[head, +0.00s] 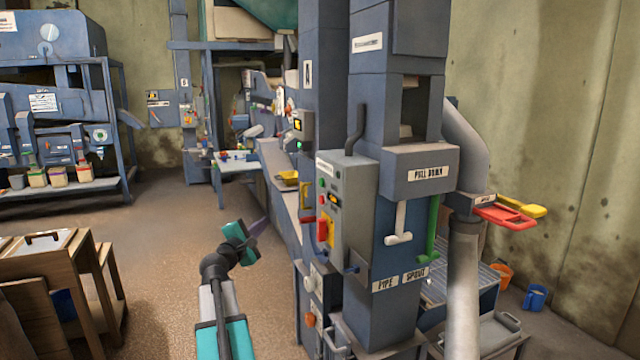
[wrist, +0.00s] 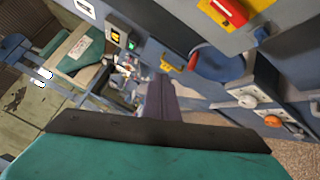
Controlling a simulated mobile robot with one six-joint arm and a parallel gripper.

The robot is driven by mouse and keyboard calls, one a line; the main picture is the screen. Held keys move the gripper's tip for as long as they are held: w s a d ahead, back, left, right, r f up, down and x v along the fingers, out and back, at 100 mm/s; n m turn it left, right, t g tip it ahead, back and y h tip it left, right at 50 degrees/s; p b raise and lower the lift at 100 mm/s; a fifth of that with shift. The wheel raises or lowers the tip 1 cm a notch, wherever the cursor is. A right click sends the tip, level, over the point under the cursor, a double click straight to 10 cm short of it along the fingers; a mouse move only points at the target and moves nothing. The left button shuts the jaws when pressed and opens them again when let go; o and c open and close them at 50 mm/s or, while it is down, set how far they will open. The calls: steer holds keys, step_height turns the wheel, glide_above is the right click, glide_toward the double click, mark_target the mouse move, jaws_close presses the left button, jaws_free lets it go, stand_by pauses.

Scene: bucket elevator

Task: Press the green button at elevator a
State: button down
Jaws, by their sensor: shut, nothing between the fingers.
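The blue elevator column (head: 308,110) bears a letter A. A grey control box (head: 345,190) in front of it carries a small green button (head: 322,198), red and yellow parts and a larger red-on-yellow switch (head: 326,229). A smaller box (head: 300,126) farther back shows a green-lit spot; this box also appears in the wrist view (wrist: 118,38). My gripper (head: 262,224) is shut and empty, left of the grey box and apart from it.
A white handle (head: 399,225), green lever (head: 432,235) and grey pipe (head: 465,270) are at the right. Red and yellow handles (head: 510,214) stick out right. A wooden cabinet (head: 45,280) stands at left. Open floor (head: 170,230) lies between it and the machine.

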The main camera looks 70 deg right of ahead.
mark_target(322, 183)
steer(key=s+d+r+h, duration=0.1)
steer(key=s+r, duration=0.2)
steer(key=r, duration=0.2)
steer(key=s+d+r+g, duration=0.1)
steer(key=s+r, duration=0.2)
steer(key=r, duration=0.2)
steer(key=shift+d+r+n+h, duration=0.3)
steer(key=shift+r+n+h, duration=0.1)
steer(key=s+d, duration=0.5)
steer(key=s, duration=0.1)
steer(key=shift+s+d, duration=0.3)
steer(key=shift+s, duration=0.1)
steer(key=shift+s+d+b, duration=0.3)
steer(key=shift+s+d, duration=0.25)
steer(key=shift+s, duration=0.15)
stand_by(3.3)
steer(key=shift+w+a, duration=0.55)
steer(key=shift+w, duration=0.15)
stand_by(0.4)
